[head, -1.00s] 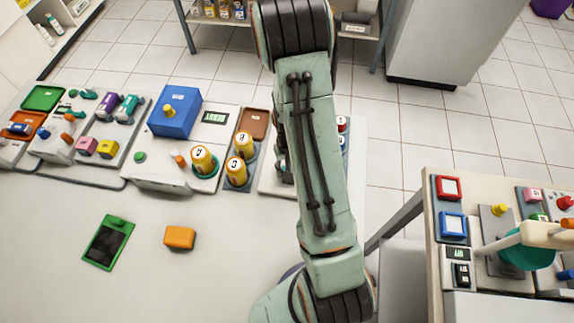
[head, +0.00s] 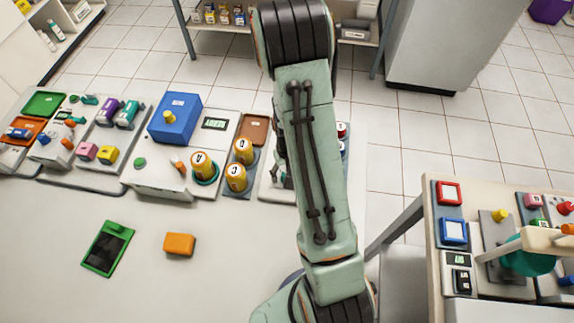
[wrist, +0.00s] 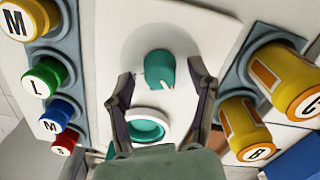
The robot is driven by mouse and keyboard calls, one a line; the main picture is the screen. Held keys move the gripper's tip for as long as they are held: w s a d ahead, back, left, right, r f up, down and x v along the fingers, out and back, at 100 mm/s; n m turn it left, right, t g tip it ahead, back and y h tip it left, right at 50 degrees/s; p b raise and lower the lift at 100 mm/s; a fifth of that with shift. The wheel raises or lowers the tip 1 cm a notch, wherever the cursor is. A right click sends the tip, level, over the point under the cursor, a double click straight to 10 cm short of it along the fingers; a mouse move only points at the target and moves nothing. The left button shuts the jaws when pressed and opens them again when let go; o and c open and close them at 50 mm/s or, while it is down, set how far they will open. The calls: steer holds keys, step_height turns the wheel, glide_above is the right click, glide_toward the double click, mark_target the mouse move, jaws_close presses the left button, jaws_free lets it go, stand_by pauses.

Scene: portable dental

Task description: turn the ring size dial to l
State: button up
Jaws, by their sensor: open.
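The teal dial (wrist: 160,66) is a round knob with a white pointer mark, on a white panel in the wrist view. Its mark points toward the lower side of the picture, slightly right. My gripper (wrist: 161,76) is open, its two dark fingers apart on either side of the dial's lower part. I cannot tell whether either finger touches it. Lettered caps stand in a column at the left: a green L cap (wrist: 43,80), a yellow M cap (wrist: 27,19), a blue M cap (wrist: 55,121) and a red cap (wrist: 66,142). In the head view my arm hides the gripper and dial.
A teal ring-shaped socket (wrist: 146,126) lies just below the dial, between my fingers. Orange lettered bottles (wrist: 245,128) stand close at the right.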

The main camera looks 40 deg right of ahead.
step_height(320, 180, up, 12)
steer(key=shift+f, duration=0.15)
stand_by(0.6)
